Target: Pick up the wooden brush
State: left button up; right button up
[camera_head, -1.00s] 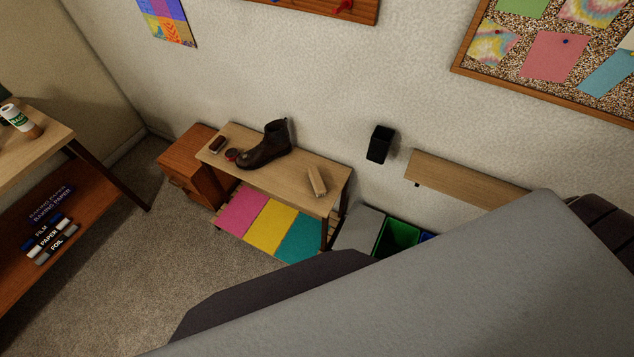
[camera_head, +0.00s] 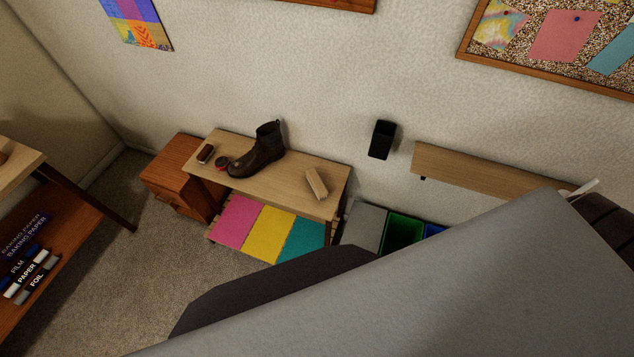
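A small dark brown brush-like block (camera_head: 205,154) lies at the left end of a light wooden bench (camera_head: 285,186). A pale wooden block-like piece (camera_head: 317,184) lies near the bench's right end. Either could be the wooden brush; bristles are too small to make out. A dark brown boot (camera_head: 260,152) stands upright between them, with a small round tin (camera_head: 222,164) by its toe. Neither of my grippers shows; a large grey part of my own body covers the lower right.
A wooden drawer cabinet (camera_head: 174,172) stands at the bench's left. Grey (camera_head: 363,226) and green (camera_head: 404,232) bins stand at its right. A wall shelf (camera_head: 465,170) and black holder (camera_head: 382,140) are above them. A shelf unit (camera_head: 75,190) is at far left. Carpet before the bench is open.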

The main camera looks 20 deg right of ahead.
aim_at(319, 188)
jog(key=i+j+z, duration=0.2)
jog(key=j, duration=0.15)
jog(key=i+j+z, duration=0.45)
jog(key=j, duration=0.3)
jog(key=j+z, duration=0.25)
jog(key=i+j, duration=0.05)
jog(key=j, duration=0.1)
